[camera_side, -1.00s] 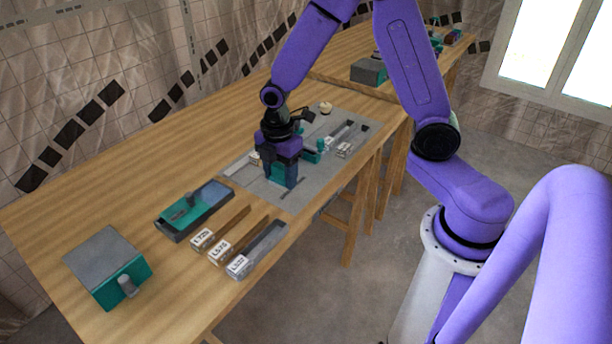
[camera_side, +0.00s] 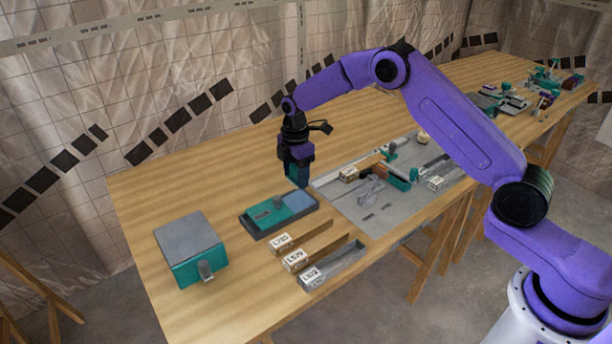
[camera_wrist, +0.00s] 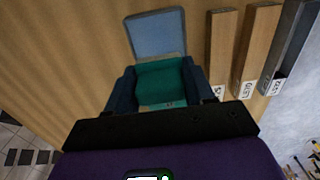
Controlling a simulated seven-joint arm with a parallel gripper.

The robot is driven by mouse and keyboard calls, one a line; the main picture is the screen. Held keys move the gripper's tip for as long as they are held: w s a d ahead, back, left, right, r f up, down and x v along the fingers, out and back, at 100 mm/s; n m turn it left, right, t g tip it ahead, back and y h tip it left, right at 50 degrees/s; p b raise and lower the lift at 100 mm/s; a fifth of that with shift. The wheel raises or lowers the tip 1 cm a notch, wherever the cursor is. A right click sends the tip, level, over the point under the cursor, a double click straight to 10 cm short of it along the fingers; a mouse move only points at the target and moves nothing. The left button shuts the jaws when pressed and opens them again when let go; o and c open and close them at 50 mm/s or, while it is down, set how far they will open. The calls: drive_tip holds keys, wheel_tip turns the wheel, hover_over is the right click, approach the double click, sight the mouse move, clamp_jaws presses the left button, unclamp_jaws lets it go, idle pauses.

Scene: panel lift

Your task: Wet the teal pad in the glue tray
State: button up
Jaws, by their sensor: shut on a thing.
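My gripper (camera_side: 299,181) points down above the work table, just behind the right end of the glue tray (camera_side: 252,231). It is shut on the teal pad (camera_wrist: 162,80), which fills the gap between the dark blue fingers in the wrist view. The pad appears to be above the tray, apart from it. The tray is dark-rimmed, with a blue-grey area (camera_side: 299,201) at right and a teal part with a grey knob at left. The blue-grey area also shows in the wrist view (camera_wrist: 155,35), beyond the pad, which hides what lies below it.
Labelled strips (camera_side: 308,253) lie in front of the tray. A teal box with a grey top (camera_side: 187,240) stands at left. A grey mat (camera_side: 360,212) with small parts is at right. The table behind the tray is clear.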

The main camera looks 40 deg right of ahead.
sight(296, 203)
drive_tip(key=shift+w+f, duration=0.1)
drive_tip(key=shift+f, duration=2.95)
drive_tip(key=shift+f, duration=0.5)
drive_tip(key=shift+r, duration=0.1)
drive_tip(key=shift+r, duration=3.4)
